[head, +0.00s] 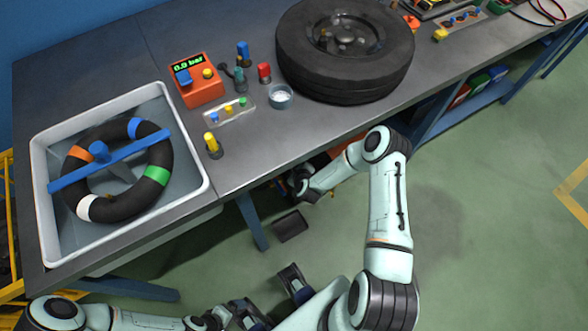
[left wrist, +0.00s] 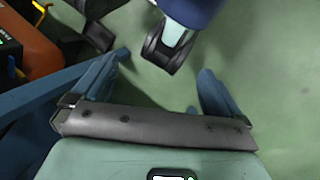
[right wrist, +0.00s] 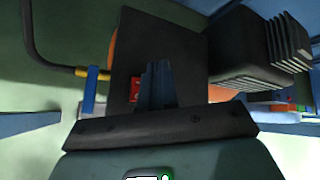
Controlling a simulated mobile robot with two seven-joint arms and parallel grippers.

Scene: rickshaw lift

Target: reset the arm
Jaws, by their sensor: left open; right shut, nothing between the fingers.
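My left gripper (head: 270,298) is at the bottom of the head view, over the floor in front of the bench. In the left wrist view its two blue fingers (left wrist: 152,85) stand wide apart with nothing between them. My right arm bends at a raised elbow and reaches down toward the bench's front edge. My right gripper is mostly hidden in the head view, low by the edge. In the right wrist view its fingers (right wrist: 158,85) are together and empty, in front of a dark panel (right wrist: 190,45); I cannot tell whether they touch it.
The bench holds a white water tub (head: 182,205) with a tube inside, an orange gauge box (head: 197,92) and a black wheel (head: 345,75). A dark flat object (head: 290,226) lies below the bench edge. A ribbed black block (right wrist: 245,45) is near my right gripper. Green floor at right is clear.

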